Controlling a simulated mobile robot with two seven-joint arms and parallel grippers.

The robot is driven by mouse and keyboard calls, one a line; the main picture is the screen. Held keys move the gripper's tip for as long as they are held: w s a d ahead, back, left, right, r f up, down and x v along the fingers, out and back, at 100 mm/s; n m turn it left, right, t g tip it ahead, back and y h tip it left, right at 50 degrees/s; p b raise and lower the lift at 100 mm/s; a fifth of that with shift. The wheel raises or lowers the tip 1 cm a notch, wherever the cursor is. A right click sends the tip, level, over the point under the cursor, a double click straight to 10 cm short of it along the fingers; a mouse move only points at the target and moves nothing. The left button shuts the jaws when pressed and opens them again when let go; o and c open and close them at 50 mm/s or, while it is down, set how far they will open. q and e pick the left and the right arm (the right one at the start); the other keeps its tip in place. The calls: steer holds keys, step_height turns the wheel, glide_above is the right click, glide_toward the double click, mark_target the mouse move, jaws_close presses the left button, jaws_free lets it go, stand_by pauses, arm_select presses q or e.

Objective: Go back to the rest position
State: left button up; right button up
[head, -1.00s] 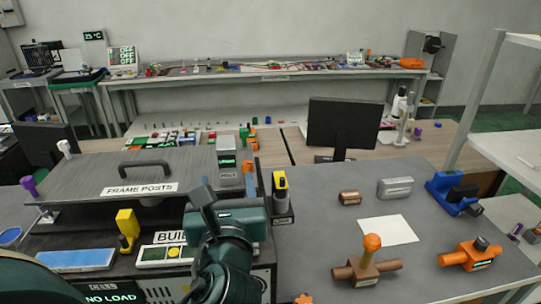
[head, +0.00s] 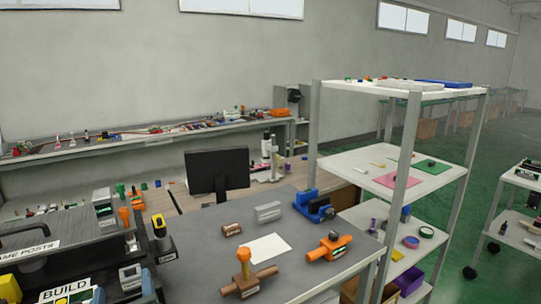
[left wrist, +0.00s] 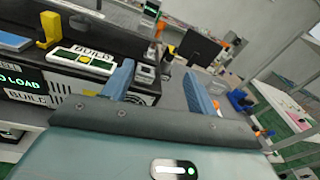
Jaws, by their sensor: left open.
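My left gripper (left wrist: 160,82) shows in the left wrist view, its two blue fingers spread apart. Nothing is between them that I can see as held. Beyond the fingers lie the dark bench and its panel with the BUILD sign (left wrist: 92,52). I cannot make out the left gripper in the head view now. My right gripper is in neither view.
A grey bench top holds an orange-knobbed brown lever fixture (head: 246,280), an orange valve (head: 330,247), a blue clamp (head: 314,206) and a white sheet (head: 268,249). A monitor (head: 217,172) stands behind. A white shelf rack (head: 391,162) rises at the right; green floor lies beyond.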

arm_select(q)
steer(key=w+d+f+n+g+h, duration=0.1)
steer(key=d+f+n+h, duration=0.2)
steer(key=f, duration=0.6)
steer(key=d+f+n+g+h, duration=0.1)
steer(key=f+n+g+h, duration=0.15)
steer(key=f+n, duration=0.45)
steer(key=s+d+f+n+g+h, duration=0.1)
steer(key=s+f+n+h, duration=0.1)
steer(key=s+f+n, duration=0.3)
steer(key=s+d+f+n+g+h, duration=0.1)
steer(key=s+f+n+h, duration=0.2)
steer(key=s+f+n, duration=0.3)
step_height(320, 180, down, 7)
steer(key=n, duration=0.5)
steer(key=shift+d, duration=0.2)
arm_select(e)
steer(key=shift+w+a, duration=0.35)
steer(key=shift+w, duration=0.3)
arm_select(q)
steer(key=shift+o, duration=0.4)
